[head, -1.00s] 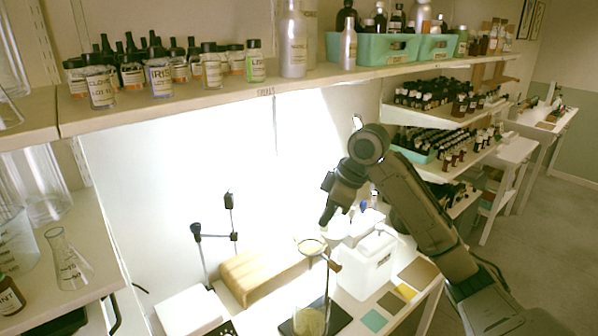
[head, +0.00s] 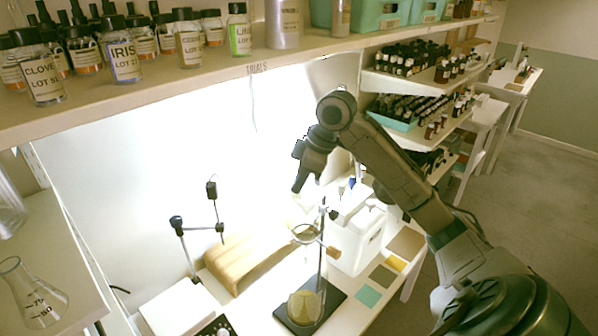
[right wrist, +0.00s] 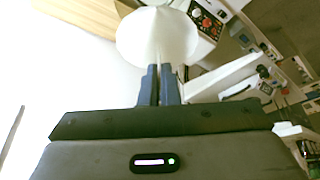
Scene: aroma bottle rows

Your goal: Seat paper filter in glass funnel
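My right gripper (head: 298,190) points down just above the ring stand (head: 321,262). In the right wrist view its fingers (right wrist: 160,88) are closed together on a white cone-shaped paper filter (right wrist: 157,35). In the head view the filter is almost lost in the glare below the fingertips. The glass funnel (head: 305,234) appears as a round rim held at the stand's ring, below the gripper; its clear walls are hard to make out. A glass beaker (head: 305,306) with yellowish content stands under it on the dark base. My left gripper is not in view.
A wooden block (head: 245,262) lies left of the stand, and a white box (head: 357,240) stands close on its right. Coloured squares (head: 368,295) lie at front right. A jointed black clamp arm (head: 178,226) rises at left. A bottle-filled shelf (head: 255,66) hangs above.

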